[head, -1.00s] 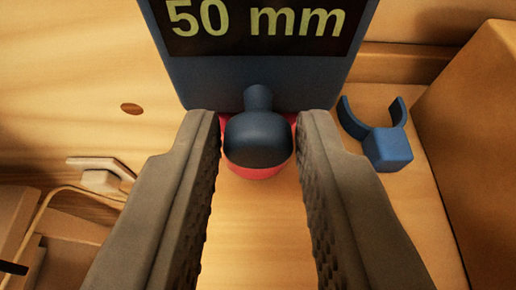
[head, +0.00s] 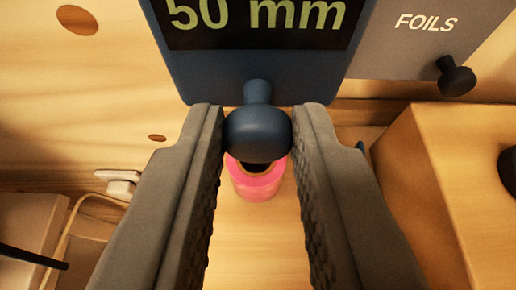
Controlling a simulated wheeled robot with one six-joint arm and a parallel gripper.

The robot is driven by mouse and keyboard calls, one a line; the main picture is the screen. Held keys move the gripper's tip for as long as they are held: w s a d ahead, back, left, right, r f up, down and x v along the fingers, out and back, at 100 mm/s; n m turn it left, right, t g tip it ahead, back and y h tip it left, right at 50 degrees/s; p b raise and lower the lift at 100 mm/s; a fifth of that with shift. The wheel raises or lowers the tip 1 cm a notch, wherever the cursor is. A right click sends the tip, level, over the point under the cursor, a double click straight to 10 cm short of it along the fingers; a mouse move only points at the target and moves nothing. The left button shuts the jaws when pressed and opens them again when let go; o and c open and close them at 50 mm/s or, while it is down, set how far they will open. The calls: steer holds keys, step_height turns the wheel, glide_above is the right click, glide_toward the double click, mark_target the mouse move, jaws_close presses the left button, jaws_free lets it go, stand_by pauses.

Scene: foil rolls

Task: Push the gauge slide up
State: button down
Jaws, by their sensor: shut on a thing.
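The gauge slide (head: 200,72) is a dark blue plate with a black display reading "50 mm" in green, at the top of the head view. Its top edge is out of frame. A round dark blue knob (head: 258,134) on a short stem sticks out from its lower part. My gripper (head: 258,128) is shut on this knob, one grey ridged finger against each side. A pink roll (head: 257,184) with a dark hollow core stands upright below and behind the knob, apart from it.
A grey panel marked "FOILS" (head: 425,45) with a dark knob (head: 456,77) is at upper right. A wooden box (head: 440,170) stands at right. A white clip or plug (head: 120,184) with a cable lies at left. A blue piece (head: 361,147) is mostly hidden by the right finger.

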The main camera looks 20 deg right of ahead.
steer(key=c, duration=1.3)
jaws_free()
steer(key=shift+r, duration=0.3)
steer(key=shift+o, duration=0.3)
steer(key=shift+f, duration=0.1)
steer(key=shift+s, duration=0.1)
steer(key=v, duration=1.7)
steer(key=shift+s+a+f, duration=0.1)
steer(key=shift+s+a, duration=0.05)
steer(key=s+a+f+n+t+y, duration=0.1)
steer(key=s+a+f+t, duration=0.1)
steer(key=s+a+f, duration=0.4)
steer(key=s+a+f+n+t+y, duration=0.2)
steer(key=s+a+f, duration=0.4)
steer(key=s+a, duration=0.4)
steer(key=s, duration=0.2)
steer(key=shift+s+a+t+y, duration=0.2)
steer(key=shift+s+t+y, duration=0.1)
